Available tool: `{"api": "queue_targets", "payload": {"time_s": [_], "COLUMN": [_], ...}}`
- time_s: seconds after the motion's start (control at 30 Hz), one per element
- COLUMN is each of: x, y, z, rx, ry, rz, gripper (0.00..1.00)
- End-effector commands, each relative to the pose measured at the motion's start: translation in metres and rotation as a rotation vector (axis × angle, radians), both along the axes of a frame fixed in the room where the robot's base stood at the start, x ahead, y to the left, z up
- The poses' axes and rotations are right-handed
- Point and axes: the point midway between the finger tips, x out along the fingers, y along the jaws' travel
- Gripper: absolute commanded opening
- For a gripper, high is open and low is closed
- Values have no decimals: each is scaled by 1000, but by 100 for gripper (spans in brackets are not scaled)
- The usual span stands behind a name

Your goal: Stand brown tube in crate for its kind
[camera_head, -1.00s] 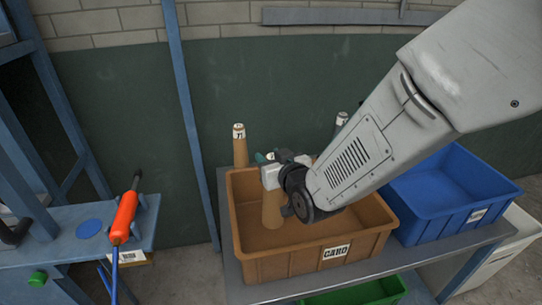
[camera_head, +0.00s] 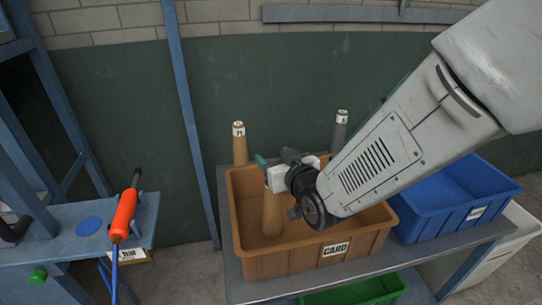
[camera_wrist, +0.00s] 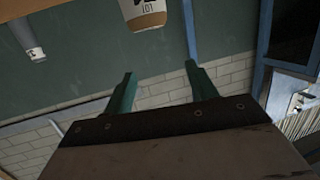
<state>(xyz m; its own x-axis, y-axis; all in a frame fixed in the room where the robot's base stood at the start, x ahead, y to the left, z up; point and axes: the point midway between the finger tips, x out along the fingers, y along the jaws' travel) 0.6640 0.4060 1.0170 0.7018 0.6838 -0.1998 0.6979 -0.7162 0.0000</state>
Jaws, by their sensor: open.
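A brown tube (camera_head: 272,216) stands about upright inside the brown crate (camera_head: 290,266), whose front label reads CARD. Its top is hidden behind my gripper (camera_head: 267,166) in the head view. My gripper is open, with teal fingers, at the height of the tube's upper end. In the wrist view the space between the fingers (camera_wrist: 160,80) is empty. Another brown tube (camera_head: 240,148) with a white label band stands behind the crate's left back corner. A brown tube end with a white label (camera_wrist: 145,14) also shows at the top of the wrist view; which tube it is I cannot tell.
A grey tube (camera_head: 340,130) stands behind the brown crate. A blue crate (camera_head: 452,200) is to the right on the same metal table (camera_head: 237,285). A green crate (camera_head: 360,293) is below. At left, an orange-handled tool (camera_head: 125,215) rests at a blue bench's edge.

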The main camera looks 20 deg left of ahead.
Motion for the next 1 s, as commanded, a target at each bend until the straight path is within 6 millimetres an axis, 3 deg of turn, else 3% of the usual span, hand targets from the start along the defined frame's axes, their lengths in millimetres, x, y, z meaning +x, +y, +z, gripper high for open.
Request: {"api": "queue_targets", "payload": {"time_s": [0.2,0.5,0.83,0.93,1.0], "x": [-36,-61,-61,-51,-41], "y": [-35,-59,-64,-82,-106], "z": [11,18,19,23,27], "rx": [1,1,-4,-36,-82], "ry": [-1,-1,6,43,98], "rz": [0,0,-6,-42,-88], "gripper": [57,57,57,57,57]}}
